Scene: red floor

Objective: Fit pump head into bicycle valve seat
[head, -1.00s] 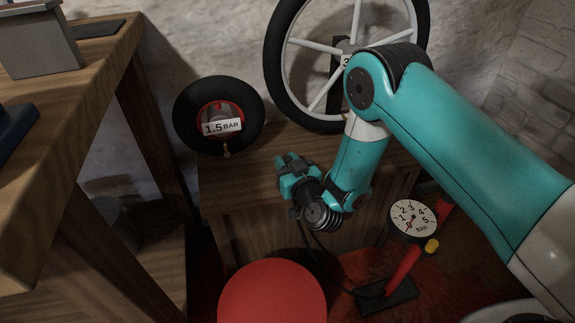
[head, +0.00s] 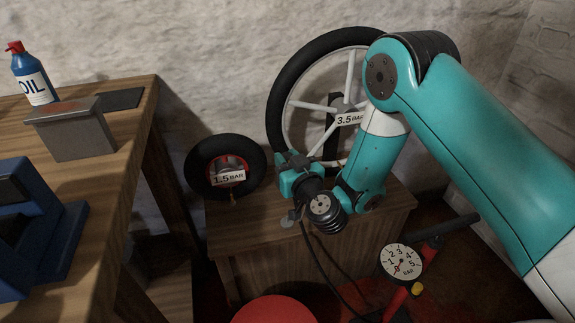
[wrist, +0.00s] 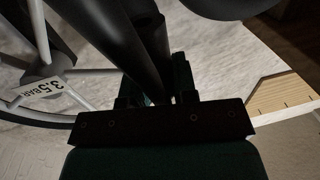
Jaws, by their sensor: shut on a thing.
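The large spoked bicycle wheel (head: 284,84) with a "3.5 BAR" tag stands on the wooden cabinet (head: 235,235) against the wall. It also shows in the wrist view, with its tag (wrist: 45,92) at the left. My gripper (head: 290,168) is in front of the wheel's lower left rim. It is shut on a dark piece, apparently the pump head (wrist: 152,45), a dark tube in the wrist view. My wrist hides most of this piece in the head view. A black hose (head: 318,262) hangs below towards the red floor pump (head: 397,300). I cannot make out the bicycle valve seat.
A small wheel (head: 198,168) tagged "1.5 BAR" stands left of my gripper. The pump's gauge (head: 402,262) reads near zero. A workbench (head: 120,125) at the left carries an oil bottle (head: 32,75), a grey box and a blue vice-like object. A red round top (head: 275,312) is in front.

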